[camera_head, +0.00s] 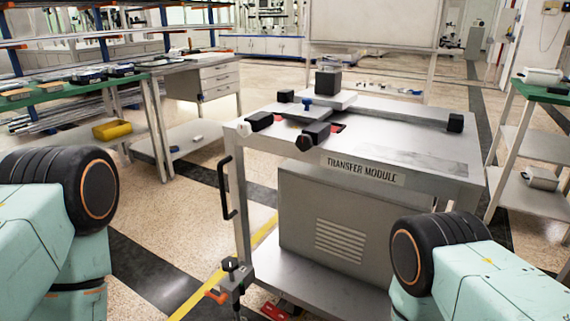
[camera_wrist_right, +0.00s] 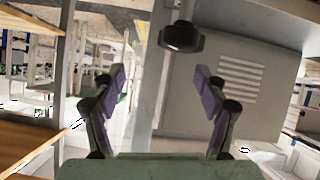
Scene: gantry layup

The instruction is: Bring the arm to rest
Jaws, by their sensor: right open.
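My right gripper (camera_wrist_right: 160,100) shows in the right wrist view with its two fingers spread wide apart. It is open, with nothing between the fingers. Beyond it is the grey cabinet (camera_wrist_right: 228,110) with vent slots, seen at an odd angle. In the head view my right arm comes in at the lower right, in front of the transfer module cart (camera_head: 400,145); its gripper is out of that view. My left arm comes in at the lower left, bent, and its gripper is not seen.
The cart's top carries a cross-shaped fixture with black end blocks (camera_head: 317,134). A black handle (camera_head: 226,188) and a clamp (camera_head: 230,280) stick out on its left. A green-topped bench (camera_head: 60,85) stands left, a shelf (camera_head: 530,140) right. Open floor lies between bench and cart.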

